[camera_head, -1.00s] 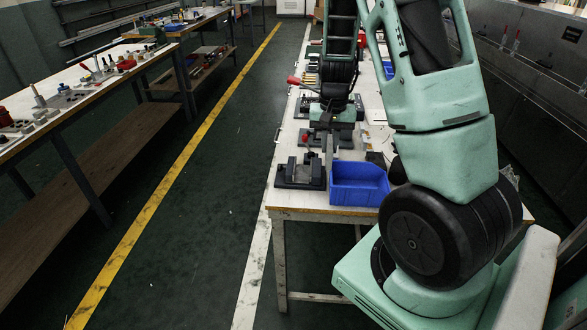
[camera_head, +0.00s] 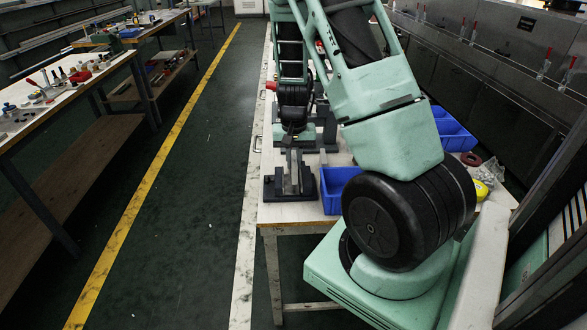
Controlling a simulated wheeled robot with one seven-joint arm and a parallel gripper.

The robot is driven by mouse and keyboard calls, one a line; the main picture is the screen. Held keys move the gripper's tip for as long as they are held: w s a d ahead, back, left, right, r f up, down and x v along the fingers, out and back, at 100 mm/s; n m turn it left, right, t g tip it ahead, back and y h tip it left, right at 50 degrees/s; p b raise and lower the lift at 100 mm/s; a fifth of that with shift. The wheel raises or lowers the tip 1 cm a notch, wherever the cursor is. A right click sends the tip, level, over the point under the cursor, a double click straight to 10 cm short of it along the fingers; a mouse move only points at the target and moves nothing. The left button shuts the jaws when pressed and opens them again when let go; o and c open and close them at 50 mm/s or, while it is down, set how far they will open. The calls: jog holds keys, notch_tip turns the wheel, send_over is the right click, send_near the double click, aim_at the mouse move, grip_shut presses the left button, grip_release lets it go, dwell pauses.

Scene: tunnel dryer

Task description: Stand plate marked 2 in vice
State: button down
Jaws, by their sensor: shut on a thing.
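The vice (camera_head: 274,188) is a dark block with upright jaws near the front left corner of the white bench. My gripper (camera_head: 294,147) is above it, pointing down, and is shut on a grey plate (camera_head: 294,168). The plate is upright, and its lower part lines up with the gap between the vice jaws. I cannot tell whether it touches the vice floor. The mark on the plate is too small to read. The fingertips are small and partly hidden by the dark wrist.
A blue bin (camera_head: 333,188) stands close to the right of the vice. More blue bins (camera_head: 452,132), a dark red ring (camera_head: 471,159) and a yellow item (camera_head: 482,189) lie farther right, beyond my arm. The floor aisle on the left is clear.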

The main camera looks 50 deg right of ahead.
notch_tip(320, 180, down, 3)
jog(key=shift+f, duration=0.1)
